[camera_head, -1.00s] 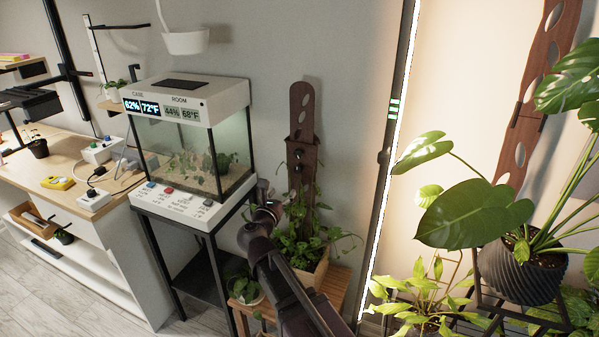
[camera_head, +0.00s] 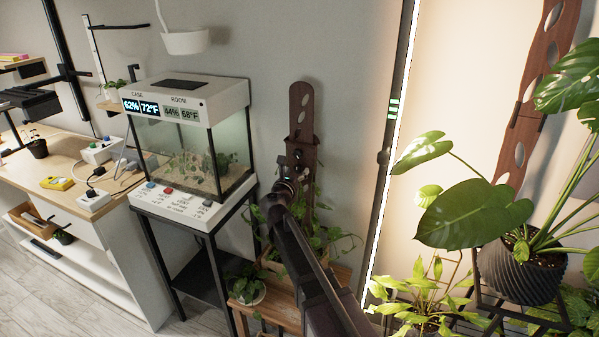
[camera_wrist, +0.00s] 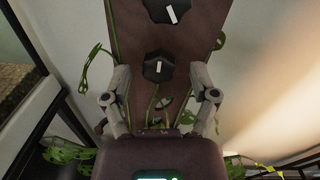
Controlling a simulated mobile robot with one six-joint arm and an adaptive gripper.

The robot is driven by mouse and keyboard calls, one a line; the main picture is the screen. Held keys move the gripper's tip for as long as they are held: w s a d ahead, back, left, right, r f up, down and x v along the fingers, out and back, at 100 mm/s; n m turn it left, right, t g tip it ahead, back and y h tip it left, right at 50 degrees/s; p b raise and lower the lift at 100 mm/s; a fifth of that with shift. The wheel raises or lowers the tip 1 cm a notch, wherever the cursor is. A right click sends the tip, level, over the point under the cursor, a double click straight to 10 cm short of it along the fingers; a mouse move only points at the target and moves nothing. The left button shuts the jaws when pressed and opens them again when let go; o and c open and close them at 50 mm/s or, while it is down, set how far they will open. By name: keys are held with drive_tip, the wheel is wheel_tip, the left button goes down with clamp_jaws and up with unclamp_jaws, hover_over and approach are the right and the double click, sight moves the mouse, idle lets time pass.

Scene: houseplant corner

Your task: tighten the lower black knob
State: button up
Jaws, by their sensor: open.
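Two black knobs sit on the brown wooden plant board in the wrist view. The lower black knob (camera_wrist: 158,67) has a white mark that stands nearly upright. The upper black knob (camera_wrist: 170,9) is cut by the top edge, its white mark slightly tilted. My gripper (camera_wrist: 160,92) is open, its two fingers to the left and right of the lower knob and slightly below it, apart from it. In the head view my gripper (camera_head: 290,172) is in front of the board (camera_head: 301,105) and hides most of the knob area.
A leafy plant grows around the board's foot on a wooden stand (camera_head: 285,312). The glass terrarium (camera_head: 190,140) stands close on the left. A lit vertical light bar (camera_head: 393,150) and a large potted monstera (camera_head: 470,213) are on the right. Green stems hang beside the board.

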drive_tip(key=shift+w+d, duration=0.1)
drive_tip(key=shift+w, duration=0.2)
clamp_jaws()
drive_tip(key=shift+d, duration=0.35)
drive_tip(key=shift+a, duration=0.25)
